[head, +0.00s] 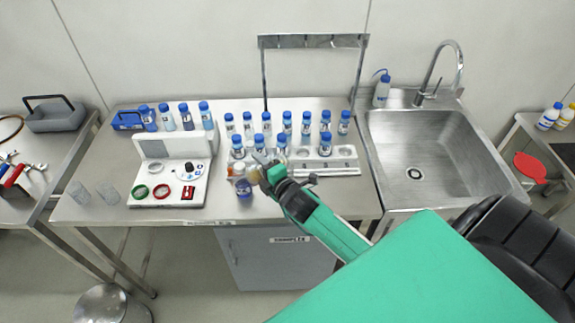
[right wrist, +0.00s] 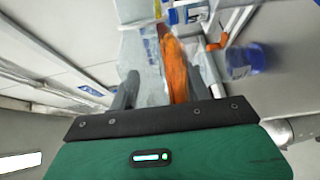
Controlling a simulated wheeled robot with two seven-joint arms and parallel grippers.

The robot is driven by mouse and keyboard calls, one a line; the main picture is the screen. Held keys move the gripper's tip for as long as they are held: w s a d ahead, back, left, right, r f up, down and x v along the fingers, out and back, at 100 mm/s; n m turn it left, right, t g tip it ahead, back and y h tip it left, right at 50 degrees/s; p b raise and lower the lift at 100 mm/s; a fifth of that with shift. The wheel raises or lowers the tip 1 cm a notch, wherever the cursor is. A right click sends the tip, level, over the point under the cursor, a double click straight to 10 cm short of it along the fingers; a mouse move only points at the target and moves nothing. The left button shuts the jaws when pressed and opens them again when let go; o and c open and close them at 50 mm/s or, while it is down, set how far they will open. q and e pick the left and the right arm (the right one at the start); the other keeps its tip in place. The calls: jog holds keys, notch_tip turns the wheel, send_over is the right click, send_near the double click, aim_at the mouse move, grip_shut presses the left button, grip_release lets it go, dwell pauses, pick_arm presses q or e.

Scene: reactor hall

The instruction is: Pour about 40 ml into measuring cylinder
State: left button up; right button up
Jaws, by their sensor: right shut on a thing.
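My right gripper (head: 264,172) reaches over the front middle of the steel bench. It is shut on a clear vessel with orange contents (right wrist: 175,70), seen tilted in the right wrist view; in the head view only a small orange part (head: 252,175) shows. A bottle with a blue band (head: 243,188) stands just in front and left of the gripper; in the right wrist view a clear blue bottle (right wrist: 246,60) lies right of the held vessel. Two clear empty-looking cups (head: 78,192) stand at the bench's left. I cannot tell which thing is the measuring cylinder. My left gripper is out of view.
A white instrument (head: 170,150) with red and green rings stands left. A sink (head: 425,150) is at right. Bare bench lies at the front left.

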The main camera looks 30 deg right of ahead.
jog(key=shift+r, duration=0.1)
jog(key=shift+a, duration=0.4)
jog(key=shift+s+a, duration=0.1)
jog(key=shift+a, duration=0.1)
jog(key=shift+a+p, duration=0.1)
jog(key=shift+p, duration=0.2)
jog(key=shift+r+m+p, duration=0.35)
jog(key=shift+m+p, duration=0.15)
jog(key=shift+p, duration=0.3)
dwell(1.3)
